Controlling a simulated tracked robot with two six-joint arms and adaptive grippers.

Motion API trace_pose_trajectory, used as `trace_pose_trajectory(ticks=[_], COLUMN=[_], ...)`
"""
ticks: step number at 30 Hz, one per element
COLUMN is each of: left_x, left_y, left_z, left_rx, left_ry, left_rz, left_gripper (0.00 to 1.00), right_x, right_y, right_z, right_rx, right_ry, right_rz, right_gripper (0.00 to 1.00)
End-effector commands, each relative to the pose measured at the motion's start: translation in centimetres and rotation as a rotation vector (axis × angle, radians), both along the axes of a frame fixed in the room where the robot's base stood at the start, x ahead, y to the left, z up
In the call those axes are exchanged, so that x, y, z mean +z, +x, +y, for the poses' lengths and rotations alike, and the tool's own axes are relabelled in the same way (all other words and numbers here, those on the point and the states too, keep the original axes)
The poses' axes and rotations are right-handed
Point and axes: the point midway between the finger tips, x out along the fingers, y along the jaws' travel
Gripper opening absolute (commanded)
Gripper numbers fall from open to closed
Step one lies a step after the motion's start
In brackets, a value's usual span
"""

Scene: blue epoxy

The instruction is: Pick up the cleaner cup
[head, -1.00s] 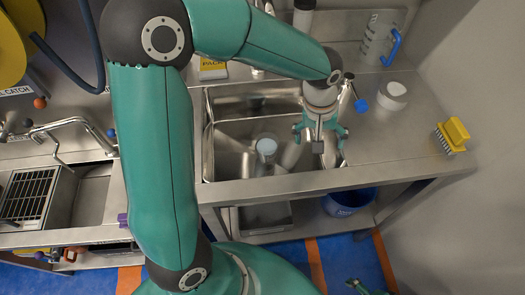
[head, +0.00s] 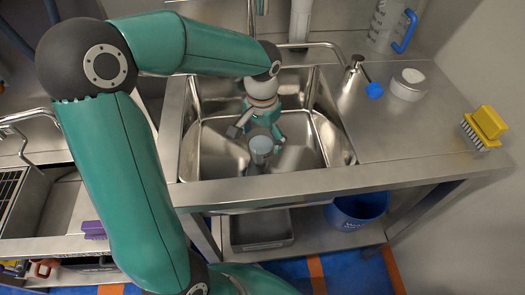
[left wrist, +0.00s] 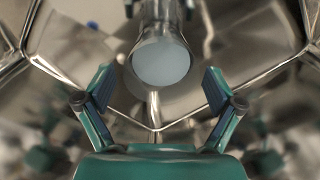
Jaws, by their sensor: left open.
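The cleaner cup (head: 261,147), with a round pale blue-grey top, is in the sink basin near its front wall. It also shows in the left wrist view (left wrist: 161,62), upper middle, in line with the gap between the fingers. My left gripper (head: 257,131) is open over the basin, right at the cup, with a finger to either side in the head view. In the left wrist view my left gripper (left wrist: 158,88) has its two fingers spread, and no contact with the cup shows. The cup's lower part is hard to make out. My right gripper is not in view.
The steel sink (head: 335,150) has walls and a front rim close around the gripper. A faucet (head: 312,45) and a blue-tipped dispenser (head: 358,75) stand behind and right. A white round container (head: 408,84), a yellow brush (head: 485,127) and a jug (head: 388,25) are on the right counter.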

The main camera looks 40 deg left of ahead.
Motion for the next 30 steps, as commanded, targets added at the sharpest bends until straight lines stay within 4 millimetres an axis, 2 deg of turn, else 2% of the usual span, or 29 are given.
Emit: trace_pose_trajectory(ticks=[10, 14, 20, 30], left_x=[-4.5, -5.2, -5.1, -5.2], left_y=[-0.3, -0.3, -0.3, -0.3], left_z=[0.2, 0.2, 0.2, 0.2], left_rx=[0.007, 0.008, 0.009, 0.009], left_ry=[-0.001, -0.001, -0.001, -0.001], left_rz=[0.002, 0.000, -0.001, 0.000], left_gripper=[0.93, 0.93, 0.93, 0.38], right_x=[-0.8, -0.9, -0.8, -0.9], right_y=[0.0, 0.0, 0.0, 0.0], right_z=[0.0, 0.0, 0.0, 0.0], right_rx=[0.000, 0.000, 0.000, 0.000], right_ry=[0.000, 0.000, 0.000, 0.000], right_rz=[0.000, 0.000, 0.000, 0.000], right_gripper=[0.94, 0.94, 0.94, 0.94])
